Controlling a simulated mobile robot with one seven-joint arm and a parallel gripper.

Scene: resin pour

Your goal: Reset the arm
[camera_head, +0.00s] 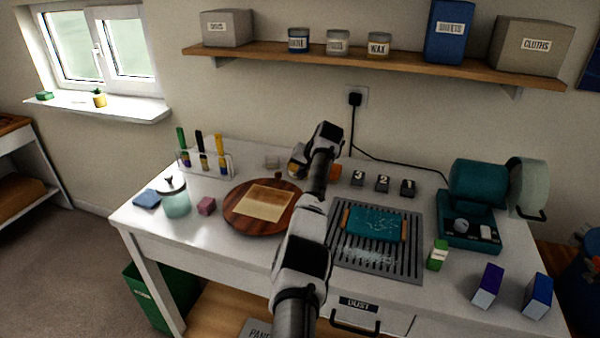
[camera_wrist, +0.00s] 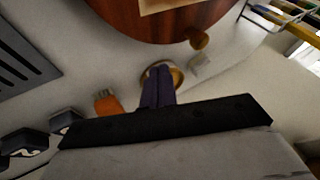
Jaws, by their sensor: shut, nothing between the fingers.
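My arm rises from the bottom middle of the head view and reaches over the white workbench (camera_head: 233,255). Its wrist end is bent over near the back of the bench, and I cannot make out the fingertips there. In the wrist view my gripper (camera_wrist: 158,88) shows as two dark fingers pressed together, with nothing between them. A small round gold-rimmed thing (camera_wrist: 177,76) lies behind the fingers in that view; I cannot tell how far below they are.
A round wooden board (camera_head: 235,218) with a tan sheet lies left of my arm. A slatted grille (camera_head: 415,262) bearing a teal piece lies right. Numbered blocks (camera_head: 382,184) and an orange item (camera_wrist: 108,103) stand behind. A jar (camera_head: 176,203) stands left. A shelf (camera_head: 400,66) hangs above.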

